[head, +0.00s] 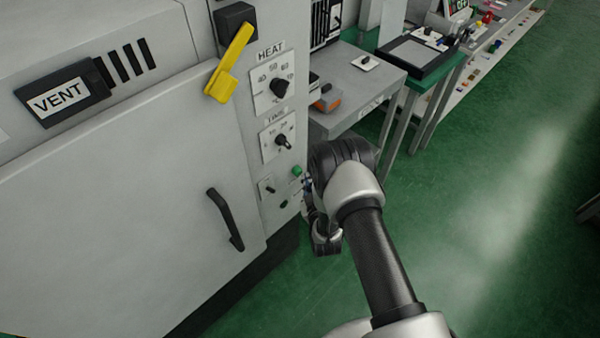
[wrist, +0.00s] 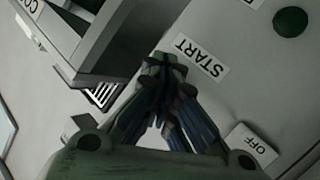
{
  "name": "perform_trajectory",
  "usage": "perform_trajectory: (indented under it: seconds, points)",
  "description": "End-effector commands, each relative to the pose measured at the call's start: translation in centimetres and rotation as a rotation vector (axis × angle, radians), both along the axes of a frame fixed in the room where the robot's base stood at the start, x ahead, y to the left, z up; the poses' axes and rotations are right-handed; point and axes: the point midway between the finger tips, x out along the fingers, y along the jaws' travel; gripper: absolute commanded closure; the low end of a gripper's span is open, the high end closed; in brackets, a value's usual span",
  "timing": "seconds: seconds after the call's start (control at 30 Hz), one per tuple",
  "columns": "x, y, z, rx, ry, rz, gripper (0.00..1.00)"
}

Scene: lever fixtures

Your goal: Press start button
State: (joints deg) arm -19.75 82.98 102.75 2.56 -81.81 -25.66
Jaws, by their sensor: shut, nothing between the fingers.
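A small bright green button (head: 297,170) sits on the control panel below the TIME dial in the head view. A darker green round piece (head: 284,204) is lower on the panel. The wrist view shows a START label (wrist: 203,56) and a dark green round piece (wrist: 290,21) at the upper right. I cannot tell which green piece this is. My gripper (wrist: 166,66) is shut and empty, its fingertips beside the START label. In the head view my gripper (head: 307,187) is mostly hidden at the panel's right edge, near the bright button. Contact cannot be seen.
The grey cabinet has a HEAT dial (head: 279,88), a TIME dial (head: 283,141), a yellow lever (head: 229,66) and a black door handle (head: 225,219). An OFF label (wrist: 251,150) is right of my fingers. A grey side table (head: 365,85) stands behind my arm. Green floor is open at right.

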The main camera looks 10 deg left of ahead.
Motion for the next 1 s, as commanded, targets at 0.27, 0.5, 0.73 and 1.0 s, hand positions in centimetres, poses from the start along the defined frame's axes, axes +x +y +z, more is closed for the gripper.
perform_trajectory:
  seconds: [0.27,0.5,0.73,1.0]
  points:
    - [-0.3,-0.3,0.0,0.0,0.001,0.0,1.0]
    - [-0.8,-1.0,0.0,-0.001,0.003,0.0,1.0]
    - [-2.2,-2.8,0.0,-0.001,0.002,-0.001,1.0]
    - [-3.3,-4.2,0.0,0.0,0.002,-0.001,1.0]
